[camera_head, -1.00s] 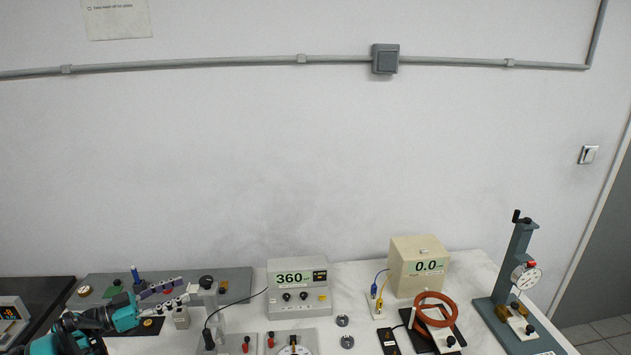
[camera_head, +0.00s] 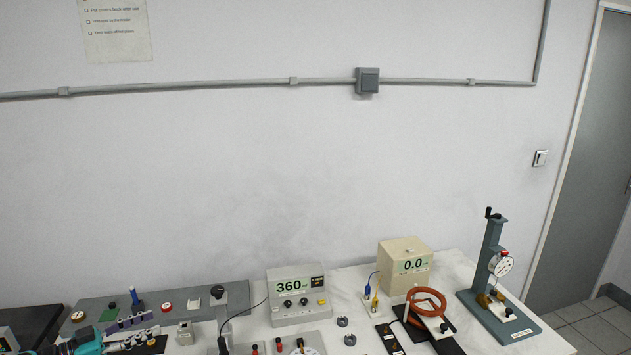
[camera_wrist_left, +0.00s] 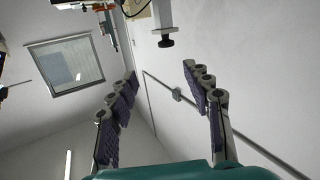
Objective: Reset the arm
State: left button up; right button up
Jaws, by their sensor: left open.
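My left gripper (camera_head: 133,333) is low at the left of the head view, in front of the grey plate. Its teal wrist and two purple-padded fingers show there. In the left wrist view its fingers (camera_wrist_left: 163,98) stand wide apart with nothing between them. That view looks past the fingers at a wall, a window and the ceiling, with a dark knob on a pale post (camera_wrist_left: 165,28) at the top. My right gripper is in neither view.
A grey plate (camera_head: 245,292) with knobs lies behind the left gripper. A meter reading 360 (camera_head: 297,295) stands mid-table. Bare white tabletop (camera_head: 357,281) shows between the meters.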

pick_arm(q)
jog(key=s+d+n+g+y, duration=0.3)
jog(key=s+d, duration=0.1)
jog(key=d, duration=0.6)
jog(key=s+d+n+g+y, duration=0.2)
jog(key=s+d+y, duration=0.1)
jog(key=d, duration=0.7)
jog(key=s+d+f+n+y, duration=0.1)
jog(key=s+d+f+y, duration=0.1)
jog(key=s, duration=0.6)
jog(key=s+d+f+n+y, duration=0.2)
jog(key=s+y, duration=0.2)
jog(key=s, duration=0.5)
jog(key=shift+f+n+t+y, duration=0.15)
jog(key=shift+n+t+y, duration=0.15)
jog(key=shift+y, duration=0.1)
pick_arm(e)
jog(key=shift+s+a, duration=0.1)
pick_arm(q)
jog(key=shift+d, duration=0.1)
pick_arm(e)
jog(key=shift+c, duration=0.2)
